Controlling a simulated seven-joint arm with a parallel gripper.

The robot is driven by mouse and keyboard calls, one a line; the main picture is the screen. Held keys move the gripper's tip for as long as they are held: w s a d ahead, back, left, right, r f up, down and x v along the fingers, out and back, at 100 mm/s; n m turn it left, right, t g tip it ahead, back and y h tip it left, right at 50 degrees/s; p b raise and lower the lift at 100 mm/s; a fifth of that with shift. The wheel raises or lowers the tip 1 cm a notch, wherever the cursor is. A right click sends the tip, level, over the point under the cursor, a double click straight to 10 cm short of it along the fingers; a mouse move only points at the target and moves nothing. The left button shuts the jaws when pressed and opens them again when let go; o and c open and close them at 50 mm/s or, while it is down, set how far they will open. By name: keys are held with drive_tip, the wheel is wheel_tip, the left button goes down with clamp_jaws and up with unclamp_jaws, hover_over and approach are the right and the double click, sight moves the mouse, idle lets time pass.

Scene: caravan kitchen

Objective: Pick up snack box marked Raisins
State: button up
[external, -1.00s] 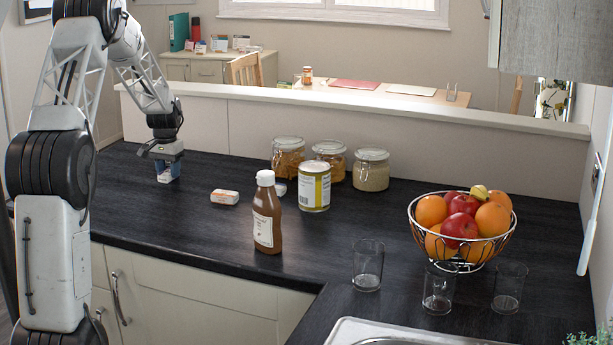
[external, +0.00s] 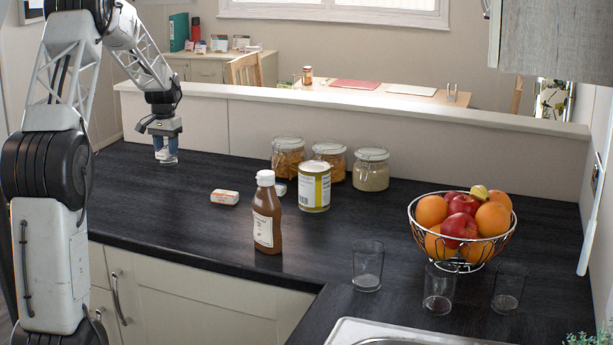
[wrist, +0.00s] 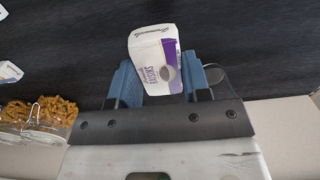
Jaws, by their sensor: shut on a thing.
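The Raisins snack box (wrist: 156,62) is small, white and purple, with its printed name readable in the wrist view. My gripper (wrist: 155,82) is shut on it, with one blue finger on each side of the box. In the external view my gripper (external: 165,143) is at the back left of the dark counter, and the lower part of the box (external: 167,157) shows pale between and below the fingers. The box appears to be just above the counter, though the gap is hard to judge.
A small orange-and-white box (external: 224,197) lies to the right. A low wall (external: 190,120) runs behind the counter. The counter's front left is clear.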

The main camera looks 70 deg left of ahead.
drive_tip(key=shift+r, duration=1.25)
